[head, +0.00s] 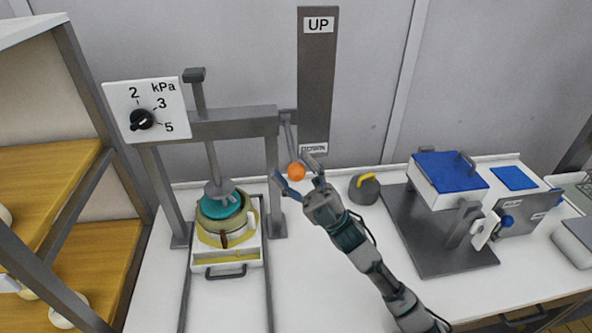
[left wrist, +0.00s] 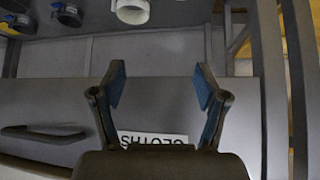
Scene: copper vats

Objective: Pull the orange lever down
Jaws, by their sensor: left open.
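The orange lever is a grey rod with an orange ball knob (head: 297,172) at its end. It hangs from a pivot beside the press frame, and the knob sits just below the DOWN label (head: 314,149). The UP label (head: 319,24) is at the top of the dark plate. My right gripper (head: 298,176) is open at the knob, with one finger on each side of it; I cannot tell whether they touch it. My left gripper (left wrist: 160,85) is open and empty in the left wrist view, in front of a grey drawer front.
A press frame (head: 235,122) with a pressure dial (head: 142,119) stands left of the lever, over a pot on a white tray. A grey weight with a yellow handle (head: 365,187) and a blue-topped device (head: 450,172) stand to the right. The bench front (head: 310,290) is clear.

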